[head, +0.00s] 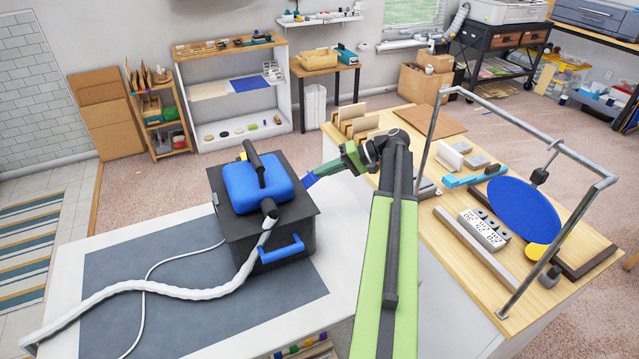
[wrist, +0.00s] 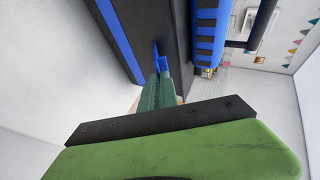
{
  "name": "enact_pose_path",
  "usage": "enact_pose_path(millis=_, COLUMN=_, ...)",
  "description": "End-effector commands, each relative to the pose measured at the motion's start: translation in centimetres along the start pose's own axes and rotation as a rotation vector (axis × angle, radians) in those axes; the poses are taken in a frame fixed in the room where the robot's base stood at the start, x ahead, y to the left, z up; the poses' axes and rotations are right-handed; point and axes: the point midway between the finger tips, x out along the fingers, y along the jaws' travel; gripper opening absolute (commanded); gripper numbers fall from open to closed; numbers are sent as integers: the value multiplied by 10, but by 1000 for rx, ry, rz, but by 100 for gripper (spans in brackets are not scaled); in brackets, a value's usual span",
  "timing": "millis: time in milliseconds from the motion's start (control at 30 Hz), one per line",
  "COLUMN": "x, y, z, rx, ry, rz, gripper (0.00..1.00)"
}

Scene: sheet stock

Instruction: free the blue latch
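The blue latch (head: 318,172) is on the right side of a dark box (head: 240,235). It shows as a small blue piece at the box's dark wall in the wrist view (wrist: 161,62). My gripper (head: 343,160) is beside that wall, to its right in the head view. In the wrist view my green fingers (wrist: 160,80) are close together, with the latch at their tips, and they appear closed on it. The contact itself is small and partly hidden by the fingers.
The box bears a blue motor head (head: 262,185) with a white hose (head: 190,292), and a blue handle (head: 282,249) on its front. It stands on a grey mat (head: 130,270). A wooden bench (head: 440,215) with a metal frame (head: 560,145) is at the right.

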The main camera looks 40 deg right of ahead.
Motion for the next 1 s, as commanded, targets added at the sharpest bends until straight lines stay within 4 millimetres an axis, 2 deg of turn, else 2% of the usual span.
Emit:
enact_pose_path(millis=33, x=5, y=12, z=1, rx=11, ry=0, rz=-30, gripper=0)
enact_pose_path(millis=200, x=5, y=17, z=1, rx=46, ry=0, rz=-114, gripper=0)
enact_pose_path(millis=500, x=3, y=19, z=1, rx=77, ry=-2, rz=-186, gripper=0)
enact_pose_path(millis=967, x=2, y=18, z=1, rx=82, ry=0, rz=-196, gripper=0)
enact_pose_path(millis=1000, x=2, y=18, z=1, rx=82, ry=0, rz=-196, gripper=8)
